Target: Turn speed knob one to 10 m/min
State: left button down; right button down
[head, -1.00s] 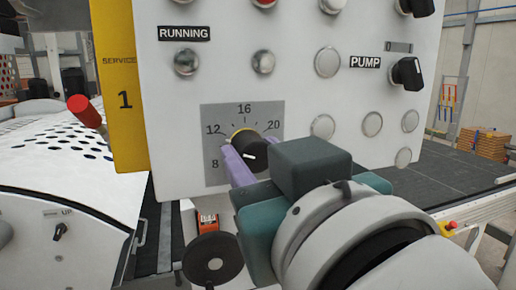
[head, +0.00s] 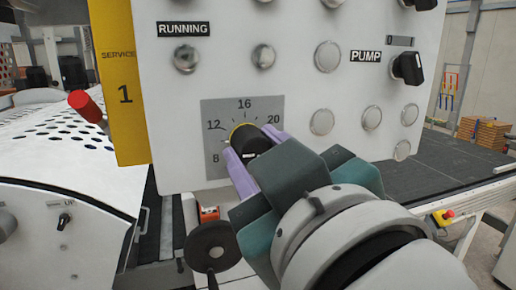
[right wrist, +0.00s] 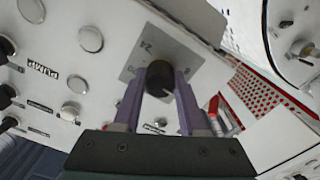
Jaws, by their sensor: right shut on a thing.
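The speed knob (head: 251,140) is a black round knob with a yellow ring, on a grey dial plate (head: 215,112) marked 8, 12, 16 and 20 on the white panel. My right gripper (head: 246,158) reaches it from the lower right, with its purple fingers one on each side of the knob, shut on it. In the right wrist view the knob (right wrist: 160,76) sits between the two finger ends (right wrist: 158,80). The knob's pointer is hard to make out in the head view, and the fingers and arm cover the plate's lower right. My left gripper is not in view.
The white panel (head: 290,90) carries several round buttons and a black PUMP switch (head: 407,68) at right. A yellow service sign (head: 117,90) and a red handle (head: 84,106) stand at left. A dark conveyor bed (head: 455,165) lies behind my right arm.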

jog(key=shift+c, duration=2.4)
grip_release()
jog(key=v, duration=1)
